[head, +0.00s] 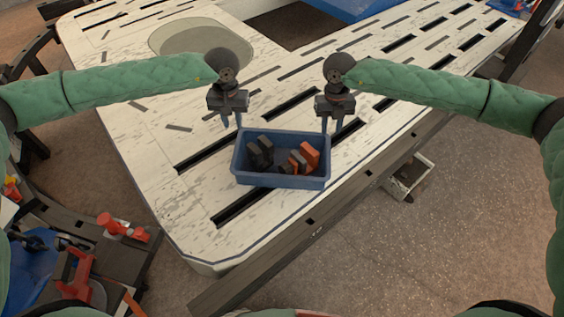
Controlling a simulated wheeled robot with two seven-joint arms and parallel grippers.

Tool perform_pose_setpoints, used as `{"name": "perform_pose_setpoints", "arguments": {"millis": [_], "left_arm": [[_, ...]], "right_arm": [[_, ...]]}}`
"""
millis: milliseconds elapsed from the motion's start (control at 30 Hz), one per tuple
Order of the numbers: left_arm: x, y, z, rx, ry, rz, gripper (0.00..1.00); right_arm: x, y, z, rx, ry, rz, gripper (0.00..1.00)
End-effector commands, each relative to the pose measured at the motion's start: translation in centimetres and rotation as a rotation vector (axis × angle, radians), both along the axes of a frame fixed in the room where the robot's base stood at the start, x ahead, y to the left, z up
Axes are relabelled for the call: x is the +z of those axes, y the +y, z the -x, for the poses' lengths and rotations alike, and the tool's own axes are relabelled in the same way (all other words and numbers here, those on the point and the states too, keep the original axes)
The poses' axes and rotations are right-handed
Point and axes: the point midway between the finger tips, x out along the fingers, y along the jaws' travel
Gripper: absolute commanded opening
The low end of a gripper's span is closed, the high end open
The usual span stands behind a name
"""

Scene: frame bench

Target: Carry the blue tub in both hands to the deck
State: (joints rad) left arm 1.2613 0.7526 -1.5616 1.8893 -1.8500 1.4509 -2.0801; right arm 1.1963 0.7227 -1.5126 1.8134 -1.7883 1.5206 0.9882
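The blue tub (282,181) is in the middle of the head view, upright, over the pale slotted bench top (185,215) near its front edge. It holds several dark and orange pieces. My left gripper (232,122) points down at the tub's far left corner, with a gap between its two fingers. My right gripper (332,126) points down at the far right corner, its fingers also apart, one inside and one outside the side wall's line. I cannot tell whether either gripper's fingers touch the rim. I cannot make out which surface is the deck.
The bench top has long dark slots and a grey oval recess (200,38) at the far left. A dark rail (330,215) runs along its front edge. Red and black tools (100,250) lie at the lower left. A small pale box (409,178) sits below the rail.

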Motion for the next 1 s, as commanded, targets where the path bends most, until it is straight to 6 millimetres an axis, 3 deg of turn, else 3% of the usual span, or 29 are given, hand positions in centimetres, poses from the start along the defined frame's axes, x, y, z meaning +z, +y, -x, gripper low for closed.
{"name": "perform_pose_setpoints", "arguments": {"millis": [33,1000], "left_arm": [[1.1,0.0,0.0,0.000,0.000,0.000,0.25],[11.4,0.0,0.0,0.000,0.000,0.000,0.25]], "right_arm": [[1.1,0.0,0.0,0.000,0.000,0.000,0.29],[11.4,0.0,0.0,0.000,0.000,0.000,0.29]]}}
